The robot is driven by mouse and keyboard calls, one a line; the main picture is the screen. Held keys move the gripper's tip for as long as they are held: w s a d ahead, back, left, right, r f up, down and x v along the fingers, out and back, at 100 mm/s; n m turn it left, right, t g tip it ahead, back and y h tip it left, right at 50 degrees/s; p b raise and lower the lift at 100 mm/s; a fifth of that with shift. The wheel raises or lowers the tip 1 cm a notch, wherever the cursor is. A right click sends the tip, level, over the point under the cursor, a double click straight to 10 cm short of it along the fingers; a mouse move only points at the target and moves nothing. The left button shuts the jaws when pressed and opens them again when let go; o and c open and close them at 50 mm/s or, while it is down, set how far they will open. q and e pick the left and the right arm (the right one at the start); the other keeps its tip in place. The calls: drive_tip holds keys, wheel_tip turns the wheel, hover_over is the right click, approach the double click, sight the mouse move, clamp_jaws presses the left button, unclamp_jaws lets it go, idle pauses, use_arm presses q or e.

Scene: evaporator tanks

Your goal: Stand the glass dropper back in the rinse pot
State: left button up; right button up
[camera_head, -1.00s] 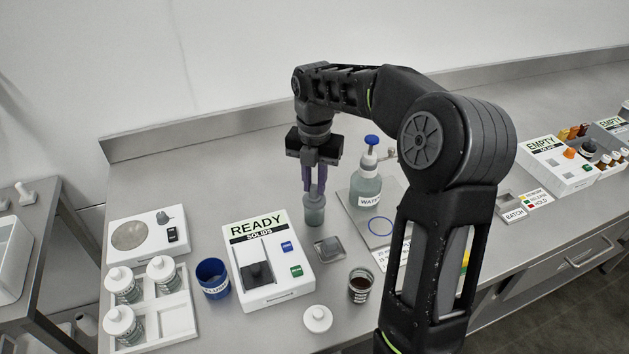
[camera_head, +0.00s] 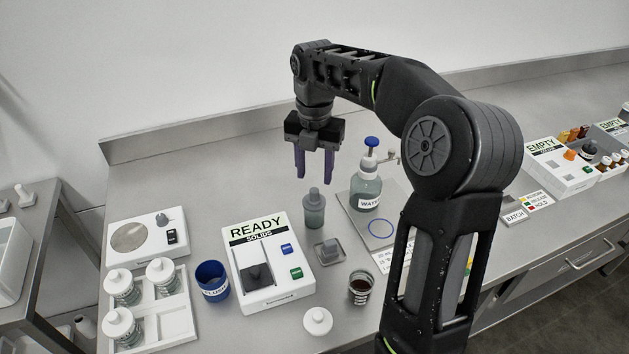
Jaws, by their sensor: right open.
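A grey translucent pot (camera_head: 314,214) stands on the bench behind the READY box. A darker grey bulb-like top (camera_head: 314,194) stands upright at its mouth; it looks like the glass dropper's bulb, and any glass stem below is hidden in the pot. My right gripper (camera_head: 315,177) hangs just above it, pointing down. Its two purple fingers are apart, with nothing between them, and clear of the top. My left gripper is not in view.
A WATER bottle (camera_head: 366,188) with a blue pump stands close right of the pot on a grey plate. The READY box (camera_head: 262,290), a blue cup (camera_head: 213,280), a dark-filled glass (camera_head: 361,287) and a white lid (camera_head: 318,320) are in front. Bench behind the pot is clear.

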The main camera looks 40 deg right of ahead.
wheel_tip(320, 180, up, 4)
drive_tip(key=shift+f+p, duration=0.15)
drive_tip(key=shift+p, duration=0.25)
drive_tip(key=shift+f, duration=0.1)
idle(0.6)
